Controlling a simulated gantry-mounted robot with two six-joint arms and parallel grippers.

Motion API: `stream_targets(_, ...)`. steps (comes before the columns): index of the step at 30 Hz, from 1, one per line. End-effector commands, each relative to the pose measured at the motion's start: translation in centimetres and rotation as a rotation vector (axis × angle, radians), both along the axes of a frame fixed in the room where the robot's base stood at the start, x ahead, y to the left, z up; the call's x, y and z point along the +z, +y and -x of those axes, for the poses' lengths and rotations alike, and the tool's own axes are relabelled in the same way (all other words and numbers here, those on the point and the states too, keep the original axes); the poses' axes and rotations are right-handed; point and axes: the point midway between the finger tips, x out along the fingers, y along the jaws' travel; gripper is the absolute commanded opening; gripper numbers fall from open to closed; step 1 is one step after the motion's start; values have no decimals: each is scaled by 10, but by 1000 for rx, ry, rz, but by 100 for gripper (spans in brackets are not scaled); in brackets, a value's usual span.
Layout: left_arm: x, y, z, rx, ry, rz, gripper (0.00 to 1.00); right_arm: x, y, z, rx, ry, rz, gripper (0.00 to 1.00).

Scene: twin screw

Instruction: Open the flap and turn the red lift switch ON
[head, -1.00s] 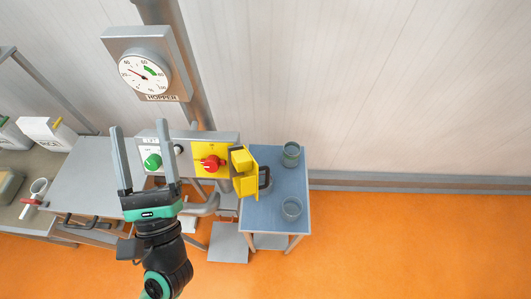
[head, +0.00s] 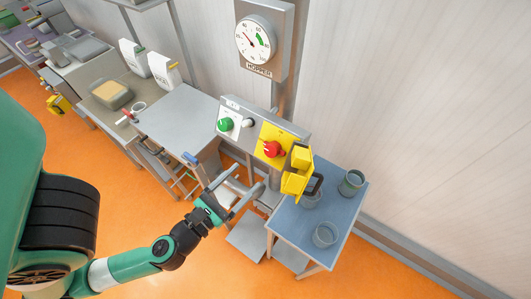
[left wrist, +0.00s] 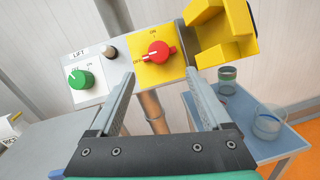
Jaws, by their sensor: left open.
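The red lift switch (head: 273,149) sits on a yellow plate (head: 268,134) at the right of the grey control box. In the left wrist view the red switch (left wrist: 158,52) lies roughly sideways, its left end towards the OFF mark; ON is marked above it. The yellow flap (head: 297,182) stands open to the right of the plate, leaving the switch uncovered. It also shows in the left wrist view (left wrist: 222,35). My left gripper (head: 225,172) is open and empty, in front of and below the box, touching neither switch nor flap. My right gripper is not in view.
A green knob (head: 226,124) under a LIFT label is left of the switch. A hopper gauge (head: 255,40) hangs above. A blue table (head: 348,205) with glass jars stands below right. A grey table (head: 175,120) lies left. Orange floor is free at the front.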

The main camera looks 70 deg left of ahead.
Motion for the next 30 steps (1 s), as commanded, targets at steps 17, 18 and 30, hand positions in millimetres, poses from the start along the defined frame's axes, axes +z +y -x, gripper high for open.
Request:
stream_targets(17, 4, 51, -78, 0, -9, -2, 82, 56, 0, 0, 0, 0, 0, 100)
stream_targets(18, 4, 52, -80, 0, -9, -2, 82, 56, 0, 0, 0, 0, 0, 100)
stream_targets(30, 2, 53, -82, 1, -9, -2, 60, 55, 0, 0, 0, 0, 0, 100)
